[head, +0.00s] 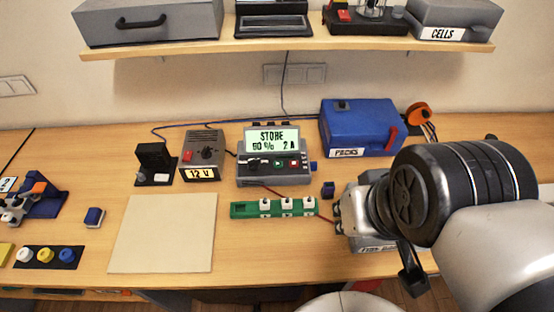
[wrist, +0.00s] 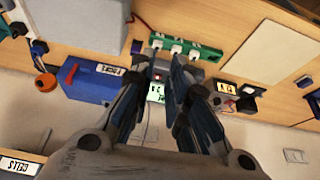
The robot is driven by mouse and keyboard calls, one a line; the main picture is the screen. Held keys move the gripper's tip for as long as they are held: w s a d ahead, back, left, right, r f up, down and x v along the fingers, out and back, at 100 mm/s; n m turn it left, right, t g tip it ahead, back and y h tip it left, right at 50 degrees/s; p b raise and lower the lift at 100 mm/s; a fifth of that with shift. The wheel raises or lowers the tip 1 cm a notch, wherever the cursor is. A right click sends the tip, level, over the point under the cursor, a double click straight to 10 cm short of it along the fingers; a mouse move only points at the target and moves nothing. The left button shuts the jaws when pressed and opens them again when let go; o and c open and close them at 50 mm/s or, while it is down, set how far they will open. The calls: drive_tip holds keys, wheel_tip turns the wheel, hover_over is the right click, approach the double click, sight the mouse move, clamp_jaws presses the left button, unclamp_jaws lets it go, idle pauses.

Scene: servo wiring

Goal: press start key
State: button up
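The grey charger (head: 262,172) stands at the middle of the desk with its lit display (head: 271,139) reading STORE, 50 % and 2 A. Below the display are a small green key (head: 279,163) and a red key (head: 293,163); their labels are too small to read. In the wrist view, which is turned upside down, part of the display (wrist: 156,93) shows between the fingers of my gripper (wrist: 158,68). The fingers are apart with nothing between them, and they hide much of the charger. In the head view my arm covers the gripper.
A green strip (head: 274,208) with white plugs lies in front of the charger. The 12 V supply (head: 203,153) is on its left, and the blue PACKS box (head: 360,127) is behind to its right. A shelf (head: 290,45) overhangs the back. A bare pale mat (head: 163,235) lies front left.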

clamp_jaws()
idle(0.8)
drive_tip(key=shift+w, duration=0.1)
drive_tip(key=w+d+m+t+h+p, duration=0.2)
drive_tip(key=w+p, duration=0.7)
drive_tip(key=w, duration=1.7)
drive_tip(key=w+a+f+y+p, duration=0.3)
drive_tip(key=w+a+f, duration=0.1)
drive_tip(key=f, duration=0.3)
drive_tip(key=w+a+f+t+y+p, duration=0.1)
drive_tip(key=w+a+f+y+p, duration=0.2)
drive_tip(key=f, duration=0.4)
drive_tip(key=w+a+y, duration=0.1)
drive_tip(key=a, duration=0.1)
drive_tip(key=shift+a+p, duration=0.4)
